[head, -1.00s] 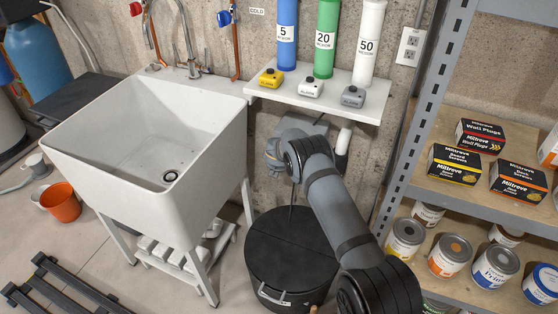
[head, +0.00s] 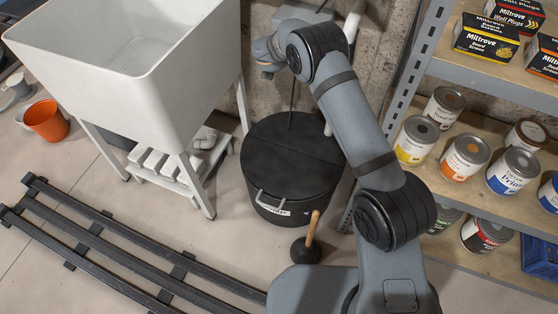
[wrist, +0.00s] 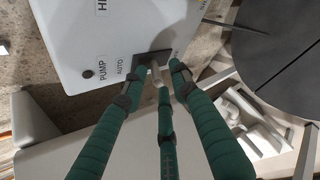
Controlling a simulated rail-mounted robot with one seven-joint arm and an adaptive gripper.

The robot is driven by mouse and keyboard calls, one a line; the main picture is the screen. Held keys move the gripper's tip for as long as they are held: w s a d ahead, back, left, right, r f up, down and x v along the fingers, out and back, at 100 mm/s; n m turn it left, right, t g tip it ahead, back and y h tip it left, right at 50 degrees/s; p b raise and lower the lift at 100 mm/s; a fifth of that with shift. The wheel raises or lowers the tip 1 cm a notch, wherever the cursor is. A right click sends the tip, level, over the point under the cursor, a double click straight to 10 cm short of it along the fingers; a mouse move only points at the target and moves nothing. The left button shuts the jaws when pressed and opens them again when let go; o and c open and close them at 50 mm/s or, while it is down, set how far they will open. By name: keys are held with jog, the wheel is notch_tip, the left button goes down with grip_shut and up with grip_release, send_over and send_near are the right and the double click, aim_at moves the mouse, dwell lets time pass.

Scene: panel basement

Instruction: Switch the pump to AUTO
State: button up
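The white pump control box (wrist: 110,40) fills the upper left of the wrist view, with PUMP and AUTO labels on its face. A dark square switch plate (wrist: 141,60) with a small pale lever sits beside the AUTO label. Lettering right of the plate is too small to read. The green padded fingers of my gripper (wrist: 158,78) are partly spread, tips around the lever with gaps between them. I cannot tell whether a fingertip touches the lever. In the head view a grey box (head: 303,14) shows on the wall behind my arm; my fingers are hidden there.
A black lidded bin (head: 288,165) stands below the box, with a plunger (head: 308,240) in front. A white sink (head: 140,75) is at left. A shelf of paint cans (head: 465,155) stands close on the right. Dark slatted rails (head: 110,240) lie on the floor.

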jog(key=f+b, duration=0.1)
jog(key=b, duration=0.2)
jog(key=shift+a+f+t, duration=0.1)
jog(key=shift+f+t, duration=0.05)
jog(key=shift+t, duration=0.15)
jog(key=s+f+n+t+h+b, duration=0.15)
jog(key=s+t+b, duration=0.75)
jog(key=b, duration=1.3)
jog(key=s+d+f+m+g, duration=0.1)
jog(key=s+f+g, duration=0.4)
jog(key=f, duration=0.5)
jog(key=s+d+f+m+g, duration=0.1)
jog(key=s+f+m+g, duration=0.3)
jog(key=f, duration=0.7)
jog(key=shift+s+d+g+b, duration=0.3)
jog(key=shift+s+g, duration=0.9)
jog(key=shift+s, duration=0.75)
